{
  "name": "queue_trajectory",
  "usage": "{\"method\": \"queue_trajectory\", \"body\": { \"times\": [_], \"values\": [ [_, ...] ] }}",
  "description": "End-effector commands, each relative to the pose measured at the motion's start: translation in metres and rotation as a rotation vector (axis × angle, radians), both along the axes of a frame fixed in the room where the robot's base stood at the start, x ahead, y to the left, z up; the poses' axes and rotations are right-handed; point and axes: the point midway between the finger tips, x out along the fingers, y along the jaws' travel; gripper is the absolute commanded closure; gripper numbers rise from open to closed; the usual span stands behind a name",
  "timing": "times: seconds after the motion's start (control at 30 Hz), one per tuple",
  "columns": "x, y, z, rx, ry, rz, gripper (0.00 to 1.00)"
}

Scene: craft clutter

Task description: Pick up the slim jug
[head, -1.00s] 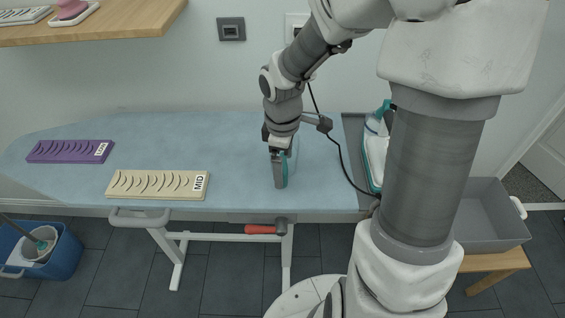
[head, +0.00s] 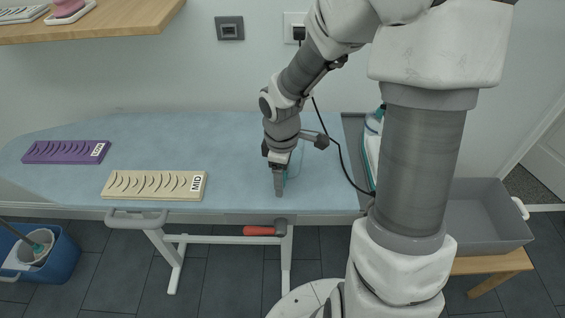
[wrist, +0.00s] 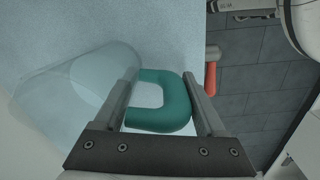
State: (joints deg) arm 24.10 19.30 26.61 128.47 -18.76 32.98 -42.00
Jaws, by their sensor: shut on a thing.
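The slim jug has a clear, see-through body (wrist: 62,95) and a teal handle (wrist: 158,122). In the wrist view its body lies to the left of my fingers and the handle sits between them. My gripper (wrist: 160,80) is shut on the handle. In the head view my gripper (head: 279,191) points down over the front part of the blue ironing board (head: 235,150). There the jug (head: 294,163) shows only faintly behind the fingers, mostly hidden. I cannot tell whether its base touches the board.
A cream MID board (head: 150,186) and a purple board (head: 65,152) lie to the left. An iron (head: 372,135) with a black cord stands to the right, partly behind my arm. A grey bin (head: 490,220) stands at far right. The board's middle is clear.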

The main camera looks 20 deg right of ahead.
Motion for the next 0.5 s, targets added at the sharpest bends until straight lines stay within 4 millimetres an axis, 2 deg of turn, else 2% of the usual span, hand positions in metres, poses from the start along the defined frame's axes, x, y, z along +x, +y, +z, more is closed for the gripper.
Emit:
{"method": "queue_trajectory", "body": {
  "times": [0.03,0.13,0.5],
  "values": [
    [-0.0002,-0.0002,-0.0001,0.000,0.000,-0.001,0.83],
    [-0.0002,-0.0002,-0.0001,0.000,0.001,-0.001,1.00],
    [0.0001,-0.0003,0.0006,0.000,-0.001,-0.001,1.00]
  ]
}}
